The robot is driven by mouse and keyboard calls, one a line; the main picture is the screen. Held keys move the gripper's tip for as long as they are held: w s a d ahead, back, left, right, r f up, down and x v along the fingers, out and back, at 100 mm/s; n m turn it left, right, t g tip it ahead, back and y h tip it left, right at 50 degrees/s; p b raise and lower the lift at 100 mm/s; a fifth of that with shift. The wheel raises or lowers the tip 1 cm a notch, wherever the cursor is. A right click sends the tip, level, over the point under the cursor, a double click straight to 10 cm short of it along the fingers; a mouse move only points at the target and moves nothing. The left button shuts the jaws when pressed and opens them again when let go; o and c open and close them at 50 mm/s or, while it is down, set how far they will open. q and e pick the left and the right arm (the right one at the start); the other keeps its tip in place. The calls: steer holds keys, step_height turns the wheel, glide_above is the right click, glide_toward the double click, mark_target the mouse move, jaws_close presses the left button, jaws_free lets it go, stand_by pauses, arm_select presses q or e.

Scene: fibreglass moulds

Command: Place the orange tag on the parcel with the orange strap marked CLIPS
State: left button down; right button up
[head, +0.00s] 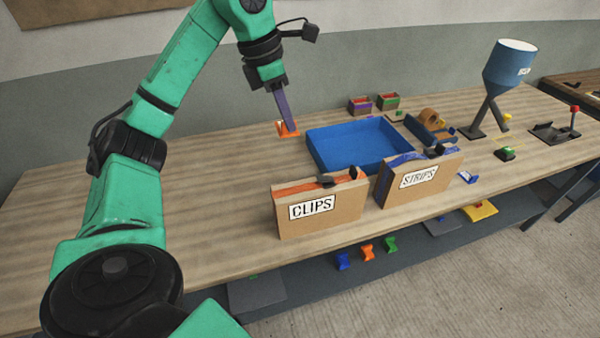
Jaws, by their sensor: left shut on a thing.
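My left gripper (284,119) is shut on the orange tag (289,134), behind the parcels and left of the blue tray. I cannot tell whether the tag touches the table. The cardboard parcel marked CLIPS (345,214) stands upright near the table's front edge, with an orange strap (299,188) along its top and a black piece on it. The gripper is behind this parcel and apart from it. My right gripper is not in view.
A parcel marked STRIPS (400,195) with a blue strap stands just right of CLIPS. The blue tray (322,152) lies behind both. Small boxes (359,106), a tape dispenser (430,128) and a blue hopper (508,68) stand farther back. The table's left part is clear.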

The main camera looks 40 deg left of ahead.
arm_select(q)
steer(key=f+b, duration=0.1)
steer(key=f, duration=0.4)
steer(key=s+f+b, duration=0.1)
steer(key=f, duration=0.4)
steer(key=s+f+b, duration=0.1)
steer(key=f, duration=0.4)
steer(key=shift+s+f, duration=0.1)
steer(key=shift+f, duration=0.15)
steer(key=shift+s+f, duration=0.25)
steer(key=shift+f, duration=0.95)
steer(key=shift+s+f, duration=0.1)
steer(key=shift+f+b, duration=0.25)
steer(key=shift+b, duration=0.1)
steer(key=c, duration=0.9)
jaws_free()
steer(key=shift+r, duration=0.1)
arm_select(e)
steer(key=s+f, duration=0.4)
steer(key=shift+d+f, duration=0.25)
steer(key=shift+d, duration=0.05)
